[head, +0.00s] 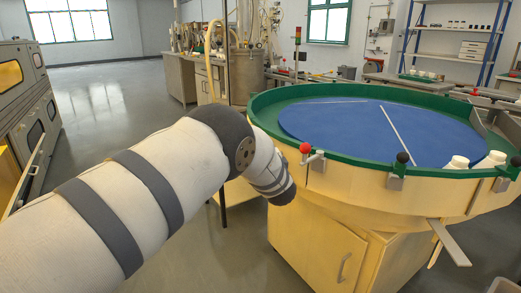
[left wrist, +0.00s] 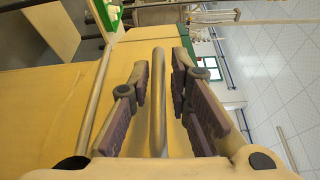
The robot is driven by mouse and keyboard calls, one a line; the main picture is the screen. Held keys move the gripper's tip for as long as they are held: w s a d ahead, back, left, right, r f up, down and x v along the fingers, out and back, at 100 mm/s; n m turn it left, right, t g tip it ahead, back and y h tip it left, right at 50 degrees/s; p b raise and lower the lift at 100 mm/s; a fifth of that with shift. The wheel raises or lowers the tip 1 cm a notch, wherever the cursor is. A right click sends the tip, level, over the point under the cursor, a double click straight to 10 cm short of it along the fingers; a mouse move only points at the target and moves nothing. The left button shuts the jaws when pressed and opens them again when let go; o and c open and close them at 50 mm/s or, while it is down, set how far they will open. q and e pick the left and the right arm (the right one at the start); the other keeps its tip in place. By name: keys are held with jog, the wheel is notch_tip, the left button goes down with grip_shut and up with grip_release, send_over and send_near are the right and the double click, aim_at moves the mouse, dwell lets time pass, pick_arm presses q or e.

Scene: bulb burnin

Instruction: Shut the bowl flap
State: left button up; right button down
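The large round bowl has a green rim (head: 350,163) and a blue disc inside, on a yellow cabinet (head: 310,240). A yellow cabinet door with a grey handle (head: 345,267) is below the rim. Which panel is the bowl flap is not clear. My left arm reaches to the bowl's left side; its gripper is hidden in the head view. In the left wrist view my left gripper (left wrist: 158,92) is open, with a grey bar handle (left wrist: 158,115) between its fingers, in front of a yellow panel (left wrist: 60,105). Contact cannot be told. My right gripper is out of view.
A red-knobbed clamp (head: 306,150) and a black-knobbed clamp (head: 402,160) sit on the rim. White bottles (head: 457,163) stand at the right. A metal strip (head: 450,242) juts out below them. Grey floor (head: 120,85) is clear behind my arm.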

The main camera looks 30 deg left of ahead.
pick_arm(q)
jog(key=v, duration=1.2)
jog(key=shift+f, duration=0.1)
